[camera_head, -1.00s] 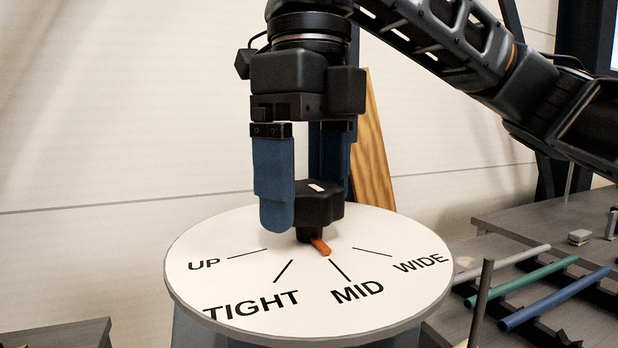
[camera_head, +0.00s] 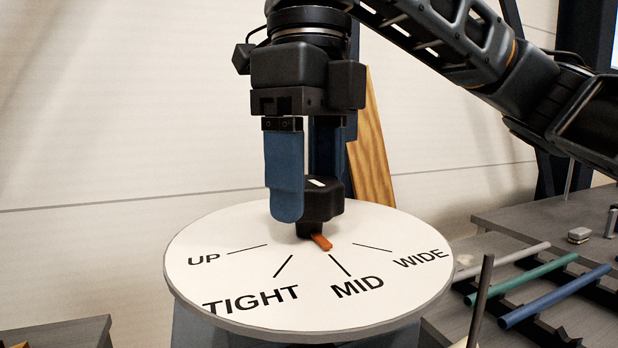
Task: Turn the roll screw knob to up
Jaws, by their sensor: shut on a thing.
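The roll screw knob (camera_head: 322,203) is black with a small white mark on top and an orange pointer (camera_head: 321,242) at its foot. It stands at the middle of a round white dial (camera_head: 230,285) marked UP, TIGHT, MID and WIDE from left to right. The pointer is directed at the MID line. My gripper (camera_head: 308,198) points down over the dial, its blue fingers shut on the knob. The near finger is at the knob's left side; the far finger is partly hidden behind the knob.
A wooden board (camera_head: 371,150) leans against the pale wall behind the dial. At the right, a grey bench holds several rods, including a green one (camera_head: 525,279) and a blue one (camera_head: 555,297). A dark upright post (camera_head: 481,300) stands at the dial's front right.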

